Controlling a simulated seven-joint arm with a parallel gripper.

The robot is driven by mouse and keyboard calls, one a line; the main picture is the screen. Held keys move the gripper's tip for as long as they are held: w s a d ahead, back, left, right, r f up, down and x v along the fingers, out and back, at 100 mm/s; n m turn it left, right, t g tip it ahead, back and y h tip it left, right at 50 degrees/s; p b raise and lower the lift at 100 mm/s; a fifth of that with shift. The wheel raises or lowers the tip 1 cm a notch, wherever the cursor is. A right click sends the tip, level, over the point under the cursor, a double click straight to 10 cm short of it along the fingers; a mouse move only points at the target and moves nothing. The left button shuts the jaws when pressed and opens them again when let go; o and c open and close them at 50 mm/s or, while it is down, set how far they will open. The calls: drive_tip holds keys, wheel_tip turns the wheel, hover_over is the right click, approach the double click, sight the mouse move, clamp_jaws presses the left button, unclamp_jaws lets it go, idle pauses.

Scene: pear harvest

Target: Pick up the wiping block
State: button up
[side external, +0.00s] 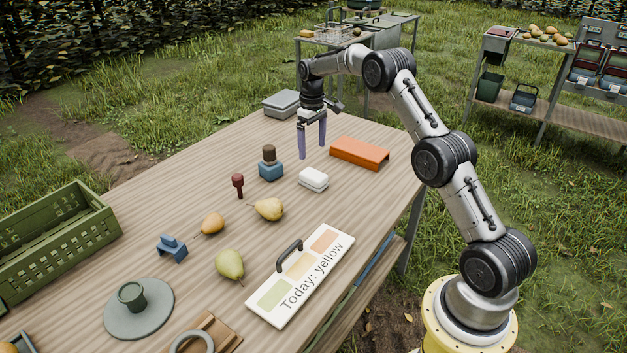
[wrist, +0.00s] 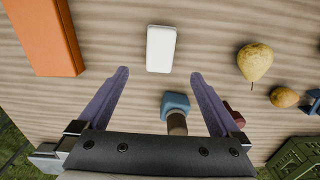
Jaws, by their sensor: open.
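The white block (side external: 313,179), which looks like the wiping block, lies flat on the wooden table with a thin darker line around its side. In the wrist view the white block (wrist: 161,48) lies just beyond the fingertips, roughly centred between them. My gripper (side external: 312,150) is open and empty, its two purple fingers pointing down above the table, behind the block in the side view. In the wrist view my gripper (wrist: 160,73) has its fingers spread wider than the block's short side. Nothing hides the block.
An orange block (side external: 359,152) lies to the right of the white block. A blue block with a brown knob (side external: 270,165) and a dark red peg (side external: 238,185) stand to its left. Pears (side external: 269,209) and a sign board (side external: 301,275) lie nearer the camera. A green crate (side external: 55,240) is far left.

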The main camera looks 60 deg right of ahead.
sight(314, 174)
wheel_tip(314, 174, down, 6)
drive_tip(key=shift+r, duration=0.15)
drive_tip(key=shift+s+f, duration=0.2)
drive_tip(key=shift+f, duration=2.45)
drive_tip(key=c, duration=1.4)
drive_tip(key=shift+r, duration=0.15)
